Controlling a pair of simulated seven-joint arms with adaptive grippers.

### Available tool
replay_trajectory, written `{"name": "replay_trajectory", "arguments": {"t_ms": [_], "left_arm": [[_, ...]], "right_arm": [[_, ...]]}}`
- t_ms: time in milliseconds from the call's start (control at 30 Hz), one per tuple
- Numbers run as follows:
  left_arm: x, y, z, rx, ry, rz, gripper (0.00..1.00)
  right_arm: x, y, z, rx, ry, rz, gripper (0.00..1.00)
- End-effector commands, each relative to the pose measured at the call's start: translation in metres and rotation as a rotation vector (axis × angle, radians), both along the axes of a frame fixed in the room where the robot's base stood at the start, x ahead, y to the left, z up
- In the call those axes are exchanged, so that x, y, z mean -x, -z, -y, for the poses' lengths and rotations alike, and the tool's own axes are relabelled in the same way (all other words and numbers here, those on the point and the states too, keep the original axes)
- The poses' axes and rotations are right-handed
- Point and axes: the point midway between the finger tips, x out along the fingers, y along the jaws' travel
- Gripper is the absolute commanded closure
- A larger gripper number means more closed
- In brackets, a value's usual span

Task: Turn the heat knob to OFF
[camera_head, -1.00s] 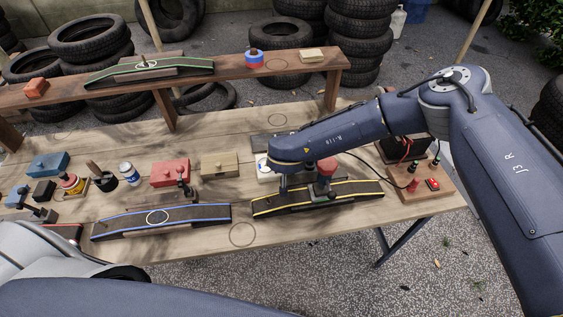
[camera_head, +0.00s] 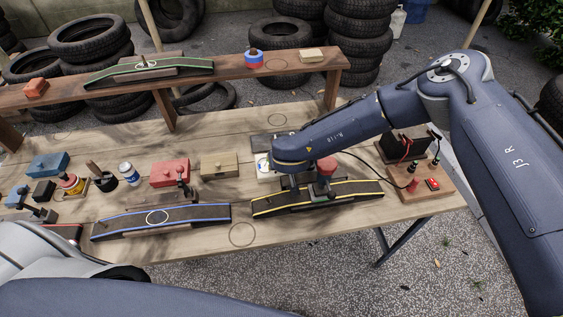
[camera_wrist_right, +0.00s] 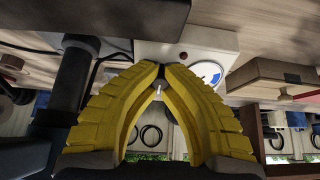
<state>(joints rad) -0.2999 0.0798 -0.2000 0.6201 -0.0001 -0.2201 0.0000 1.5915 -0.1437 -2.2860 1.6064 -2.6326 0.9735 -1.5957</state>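A white control box (camera_wrist_right: 205,42) with a blue-and-white round dial (camera_wrist_right: 207,72) and a small red lamp is beyond my right gripper in the right wrist view. In the head view the box (camera_head: 264,177) is partly covered by my right arm. My right gripper (camera_wrist_right: 161,70) has its yellow fingertips close together at the box's front. A small dark knob (camera_wrist_right: 160,72) with a pale mark shows between the tips, and they seem closed on it. Its marked setting cannot be read. My left gripper is out of view.
A black ramp with yellow edges (camera_head: 350,195) and a red-topped part (camera_head: 326,166) stand close by my right wrist. A tan box (camera_head: 220,164) and red box (camera_head: 170,173) stand to the left. A switch board (camera_head: 420,180) with cables is at right.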

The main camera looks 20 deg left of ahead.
Motion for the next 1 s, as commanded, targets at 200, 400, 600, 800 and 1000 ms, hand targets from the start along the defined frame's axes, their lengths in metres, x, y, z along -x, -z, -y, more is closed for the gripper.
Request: {"name": "replay_trajectory", "arguments": {"t_ms": [200, 400, 600, 800, 1000], "left_arm": [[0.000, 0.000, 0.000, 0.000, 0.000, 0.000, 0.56], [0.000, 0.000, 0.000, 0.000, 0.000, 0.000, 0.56], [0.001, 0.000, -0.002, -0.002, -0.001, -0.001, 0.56], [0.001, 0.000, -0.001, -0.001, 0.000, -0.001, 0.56], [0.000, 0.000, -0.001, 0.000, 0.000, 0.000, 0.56]], "right_arm": [[-0.009, -0.008, -0.002, -0.007, 0.004, 0.019, 0.87], [-0.006, -0.005, -0.001, -0.004, 0.002, 0.012, 0.70], [-0.004, -0.004, -0.001, -0.003, 0.002, 0.008, 0.70], [0.003, -0.016, 0.002, -0.003, 0.000, 0.009, 0.70], [0.020, -0.044, 0.011, -0.003, 0.000, 0.009, 0.70]]}}
